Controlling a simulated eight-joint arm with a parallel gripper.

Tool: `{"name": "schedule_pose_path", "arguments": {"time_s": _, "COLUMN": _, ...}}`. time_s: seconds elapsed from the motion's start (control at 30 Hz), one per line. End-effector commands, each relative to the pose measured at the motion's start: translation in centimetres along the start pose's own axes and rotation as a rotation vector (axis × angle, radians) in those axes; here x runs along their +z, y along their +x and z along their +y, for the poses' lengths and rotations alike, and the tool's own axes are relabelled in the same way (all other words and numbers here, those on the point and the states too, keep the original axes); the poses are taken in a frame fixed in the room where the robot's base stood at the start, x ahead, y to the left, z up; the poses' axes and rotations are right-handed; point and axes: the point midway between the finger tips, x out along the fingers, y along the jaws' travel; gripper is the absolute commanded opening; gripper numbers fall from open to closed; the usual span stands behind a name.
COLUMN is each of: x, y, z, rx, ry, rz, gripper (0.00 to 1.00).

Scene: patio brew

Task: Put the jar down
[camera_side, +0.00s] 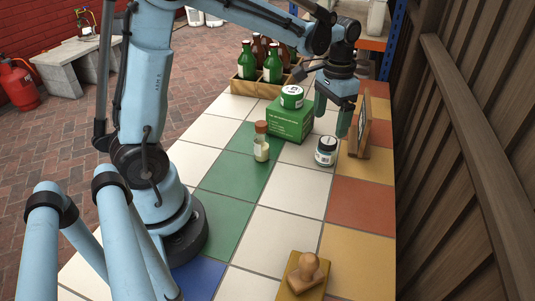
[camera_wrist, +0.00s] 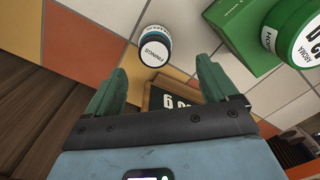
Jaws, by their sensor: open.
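A small jar (camera_side: 326,151) with a white lid and a dark label stands upright on the tiled table, in front of my gripper in the side view. In the wrist view the same jar (camera_wrist: 155,47) shows a lid that reads "FININGS", just beyond my fingertips. My gripper (camera_side: 350,121) is open, and the space between its fingers (camera_wrist: 158,80) holds no jar. A second jar (camera_side: 291,97), green with a white label, sits on top of a green box (camera_side: 289,122); it also shows at the wrist view's right edge (camera_wrist: 292,40).
A framed sign (camera_side: 361,128) stands close to my gripper on the right. A corked bottle (camera_side: 261,142) stands left of the green box. A wooden crate (camera_side: 254,90) of bottles is behind. A wooden stamp (camera_side: 305,271) sits near the front; the middle tiles are clear.

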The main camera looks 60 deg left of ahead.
Motion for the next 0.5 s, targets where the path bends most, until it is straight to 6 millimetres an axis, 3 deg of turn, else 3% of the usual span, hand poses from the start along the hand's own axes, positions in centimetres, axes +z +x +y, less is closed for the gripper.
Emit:
{"name": "schedule_pose_path", "arguments": {"time_s": 0.2, "x": 0.0, "y": 3.4, "z": 0.1, "rx": 0.0, "ry": 0.0, "rz": 0.002, "gripper": 0.87}}
{"name": "schedule_pose_path", "arguments": {"time_s": 0.5, "x": 0.0, "y": 5.4, "z": 0.2, "rx": 0.0, "ry": 0.0, "rz": 0.002, "gripper": 0.87}}
